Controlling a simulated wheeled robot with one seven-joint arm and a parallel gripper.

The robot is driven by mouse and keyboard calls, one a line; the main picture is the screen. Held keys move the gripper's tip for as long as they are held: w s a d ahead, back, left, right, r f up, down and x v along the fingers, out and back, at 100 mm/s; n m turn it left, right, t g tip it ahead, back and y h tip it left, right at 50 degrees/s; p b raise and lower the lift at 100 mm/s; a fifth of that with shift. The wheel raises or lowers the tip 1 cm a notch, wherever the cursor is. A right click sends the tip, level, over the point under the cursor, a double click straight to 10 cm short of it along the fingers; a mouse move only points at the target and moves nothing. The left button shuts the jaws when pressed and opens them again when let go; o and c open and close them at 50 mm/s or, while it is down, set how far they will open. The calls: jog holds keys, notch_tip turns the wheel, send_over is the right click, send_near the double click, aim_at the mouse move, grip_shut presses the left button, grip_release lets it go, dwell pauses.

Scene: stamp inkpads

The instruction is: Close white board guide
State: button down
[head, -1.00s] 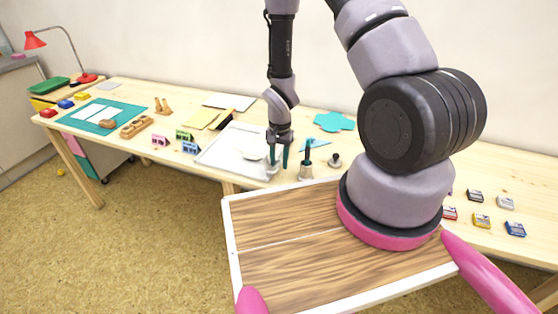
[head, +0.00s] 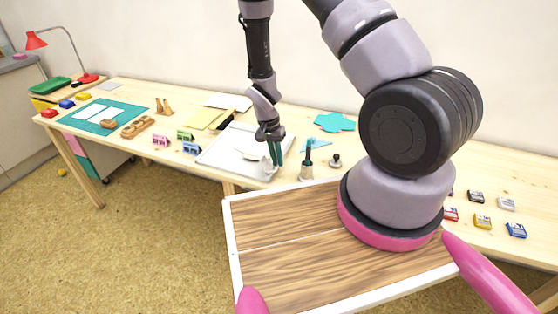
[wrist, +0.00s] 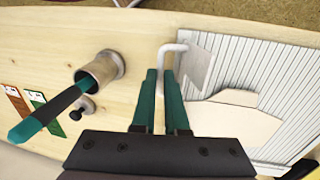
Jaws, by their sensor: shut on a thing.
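The white board (head: 222,160) lies flat on the wooden table, left of my gripper (head: 275,158). In the wrist view its ribbed surface (wrist: 232,62) fills the right side. A white guide piece (wrist: 195,70) stands at the board's near edge, with a bent white handle (wrist: 175,47). My gripper's teal fingers (wrist: 161,74) are close together at this handle, shut on it; the exact contact at the tips is small and partly hidden. A pale flat piece (wrist: 235,125) lies on the board.
A holder (head: 306,171) with a dark-handled tool stands just right of my gripper, with a small knobbed stamp (head: 335,160) beyond it. Small stamp boxes (head: 190,147) stand left of the board. Several inkpads (head: 482,221) lie at the right. A teal mat (head: 85,125) lies far left.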

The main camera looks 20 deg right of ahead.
aim_at(264, 156)
jog(key=shift+w+a+r+g+h, duration=0.1)
jog(key=shift+w+a+g+h, duration=0.25)
jog(key=shift+h, duration=0.25)
jog(key=shift+w+a+g+h, duration=0.1)
jog(key=shift+a+g+h, duration=0.15)
jog(key=shift+g+h, duration=0.3)
jog(key=g+h, duration=0.1)
jog(key=w+a+g+h, duration=0.1)
jog(key=h, duration=0.1)
jog(key=shift+a, duration=0.15)
jog(key=g+h, duration=0.1)
jog(key=w+a+g+h, duration=0.1)
jog(key=h, duration=0.1)
jog(key=shift+a+f, duration=0.1)
jog(key=shift+f, duration=0.25)
jog(key=shift+w+a+f+g+h, duration=0.15)
jog(key=shift+a+f+g+h, duration=0.15)
jog(key=shift+g+h, duration=0.35)
jog(key=shift+w+a+f+g+h, duration=0.2)
jog(key=shift+g+h, duration=0.25)
jog(key=shift+h, duration=0.35)
jog(key=shift+a, duration=0.1)
jog(key=c, duration=0.9)
grip_release()
jog(key=shift+c, duration=0.2)
